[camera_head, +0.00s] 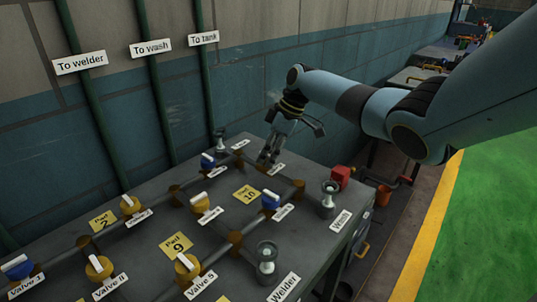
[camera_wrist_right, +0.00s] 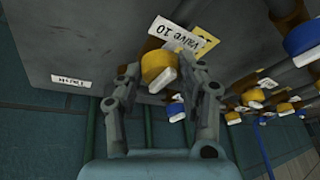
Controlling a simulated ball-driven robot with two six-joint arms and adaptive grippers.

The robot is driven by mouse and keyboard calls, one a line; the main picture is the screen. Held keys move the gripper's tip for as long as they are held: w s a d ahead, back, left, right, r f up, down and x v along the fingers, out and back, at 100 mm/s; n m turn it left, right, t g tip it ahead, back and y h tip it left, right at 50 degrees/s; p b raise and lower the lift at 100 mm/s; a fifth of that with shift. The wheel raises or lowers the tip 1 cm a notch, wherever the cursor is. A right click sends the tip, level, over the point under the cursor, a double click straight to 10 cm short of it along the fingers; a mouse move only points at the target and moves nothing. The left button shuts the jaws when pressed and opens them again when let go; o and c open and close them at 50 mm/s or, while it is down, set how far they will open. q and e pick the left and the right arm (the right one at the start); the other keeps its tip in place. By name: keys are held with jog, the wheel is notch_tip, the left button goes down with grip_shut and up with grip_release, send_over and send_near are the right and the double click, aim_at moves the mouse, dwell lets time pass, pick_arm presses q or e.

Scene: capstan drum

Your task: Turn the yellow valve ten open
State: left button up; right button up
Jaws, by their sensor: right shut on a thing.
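The yellow valve ten (camera_wrist_right: 157,68) shows in the right wrist view, a yellow knob with a white bar handle (camera_wrist_right: 163,80). Its label "Valve 10" (camera_wrist_right: 168,31) is beside it. My right gripper (camera_wrist_right: 160,76) has a finger on each side of the valve and is shut on it. In the head view my right gripper (camera_head: 268,157) points down at the back right of the pipe bench, and it hides the valve there. The exact angle of the handle is hard to tell. My left gripper is not in view.
The grey bench (camera_head: 330,235) carries pipes and several other valves, among them a blue one (camera_head: 270,199) and a yellow one (camera_head: 200,203) near my gripper. A "Pad 10" sign (camera_head: 246,194) lies in front. A metal fitting (camera_head: 328,200) stands at the right. The wall is behind.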

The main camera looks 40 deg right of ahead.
jog(key=o, duration=1.1)
jog(key=shift+o, duration=0.2)
jog(key=shift+r, duration=0.15)
jog(key=v, duration=1.1)
jog(key=shift+r, duration=0.3)
jog(key=shift+s+f, duration=0.1)
jog(key=shift+s, duration=0.05)
